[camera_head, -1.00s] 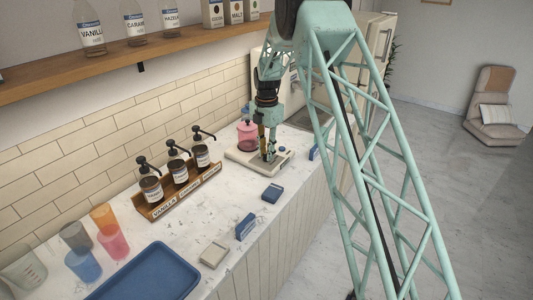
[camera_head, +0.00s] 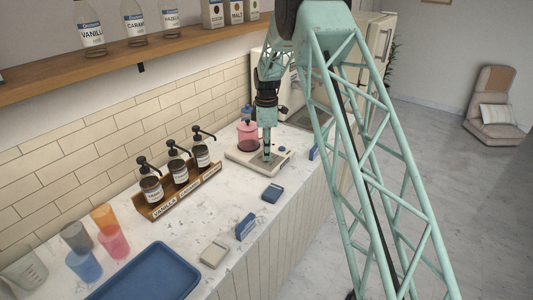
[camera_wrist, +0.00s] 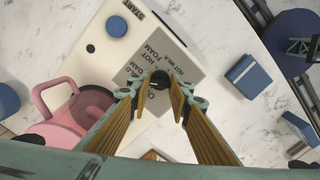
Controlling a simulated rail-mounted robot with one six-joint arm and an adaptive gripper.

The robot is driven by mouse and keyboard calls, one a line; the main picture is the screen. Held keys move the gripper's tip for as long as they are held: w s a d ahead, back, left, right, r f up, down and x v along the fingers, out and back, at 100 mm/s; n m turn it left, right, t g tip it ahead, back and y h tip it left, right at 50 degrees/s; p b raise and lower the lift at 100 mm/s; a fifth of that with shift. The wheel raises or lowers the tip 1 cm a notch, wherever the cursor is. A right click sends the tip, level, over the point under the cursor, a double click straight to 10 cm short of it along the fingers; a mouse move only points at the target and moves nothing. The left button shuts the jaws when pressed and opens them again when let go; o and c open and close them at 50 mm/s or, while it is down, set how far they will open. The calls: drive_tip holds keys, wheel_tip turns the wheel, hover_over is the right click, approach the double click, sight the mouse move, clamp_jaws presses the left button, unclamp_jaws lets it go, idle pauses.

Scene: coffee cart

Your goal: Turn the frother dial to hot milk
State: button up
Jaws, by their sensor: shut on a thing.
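The frother (camera_head: 238,158) is a flat cream base on the counter, with a pink jug (camera_head: 247,136) on its left part. In the wrist view its grey label panel (camera_wrist: 140,58) carries words including OFF, FOAM and HOT MILK. The dial's pointer cannot be made out.
A rack (camera_head: 190,190) with three syrup pump bottles stands left of the frother. Blue boxes (camera_head: 272,193) lie along the counter's front. Coloured cups (camera_head: 113,243) and a blue tray (camera_head: 150,275) are at the near left. The counter between rack and blue boxes is clear.

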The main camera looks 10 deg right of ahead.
drive_tip(key=m, duration=1.2)
drive_tip(key=shift+m, duration=0.3)
drive_tip(key=m, duration=0.6)
drive_tip(key=shift+s+f, duration=0.1)
drive_tip(key=m, duration=0.6)
drive_tip(key=shift+m, duration=0.4)
drive_tip(key=o, duration=0.9)
drive_tip(key=shift+r, duration=6.05)
